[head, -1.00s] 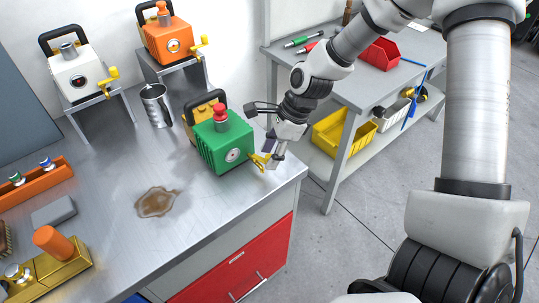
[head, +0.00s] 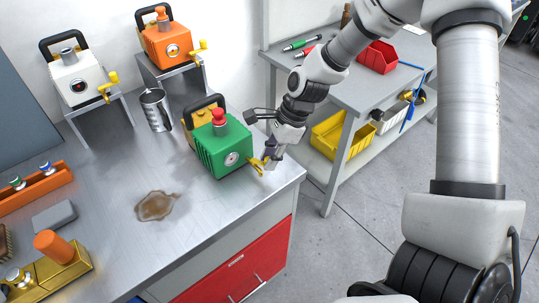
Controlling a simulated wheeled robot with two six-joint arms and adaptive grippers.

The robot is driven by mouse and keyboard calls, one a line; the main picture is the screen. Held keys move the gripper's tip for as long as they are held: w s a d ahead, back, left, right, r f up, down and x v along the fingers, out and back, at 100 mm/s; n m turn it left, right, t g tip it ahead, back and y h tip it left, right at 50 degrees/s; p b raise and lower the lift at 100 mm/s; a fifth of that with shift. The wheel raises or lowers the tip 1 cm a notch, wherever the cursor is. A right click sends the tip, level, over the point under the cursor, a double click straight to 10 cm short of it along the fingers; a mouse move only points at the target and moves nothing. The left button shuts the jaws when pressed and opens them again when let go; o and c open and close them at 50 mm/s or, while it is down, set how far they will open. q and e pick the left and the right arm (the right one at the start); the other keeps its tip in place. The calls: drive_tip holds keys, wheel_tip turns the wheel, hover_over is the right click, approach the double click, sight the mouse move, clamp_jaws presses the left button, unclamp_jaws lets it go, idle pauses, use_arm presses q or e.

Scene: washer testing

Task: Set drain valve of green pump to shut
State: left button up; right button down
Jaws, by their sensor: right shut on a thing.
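The green pump (head: 223,145) stands near the right end of the steel bench, with a red cap on top and a round gauge on its front. Its yellow drain valve handle (head: 256,163) sticks out at the pump's lower right side. My right gripper (head: 266,160) is at that handle and shut on it, with the fingers covering part of it. The handle's exact angle is hard to tell. My left gripper is not in view.
A white pump (head: 84,80) and an orange pump (head: 168,42) stand on risers behind. A metal cup (head: 156,110) stands left of the green pump. A brown puddle (head: 156,206) lies on the bench. A grey side table (head: 350,90) stands at the right.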

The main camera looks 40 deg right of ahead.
drive_tip(key=n+p, duration=0.1)
drive_tip(key=d+n+g+p, duration=0.1)
drive_tip(key=n, duration=0.1)
drive_tip(key=shift+w+r, duration=0.15)
drive_tip(key=shift+w, duration=0.25)
drive_tip(key=n, duration=0.1)
drive_tip(key=w+n+g+p, duration=0.1)
drive_tip(key=shift+d+n+p, duration=0.3)
drive_tip(key=shift+n, duration=0.1)
drive_tip(key=n, duration=0.1)
drive_tip(key=w+n+g+p, duration=0.1)
drive_tip(key=n, duration=0.1)
drive_tip(key=shift+w+d+n, duration=0.15)
drive_tip(key=shift+d+n, duration=0.05)
drive_tip(key=shift+n, duration=0.1)
drive_tip(key=shift+w+n+g+h+p, duration=0.35)
drive_tip(key=shift+n+g, duration=0.05)
drive_tip(key=shift+n, duration=0.55)
drive_tip(key=shift+w+n+g+h+p, duration=0.35)
drive_tip(key=shift+n+g, duration=0.05)
drive_tip(key=shift+n, duration=0.55)
drive_tip(key=c, duration=1)
unclamp_jaws()
drive_tip(key=shift+f, duration=0.2)
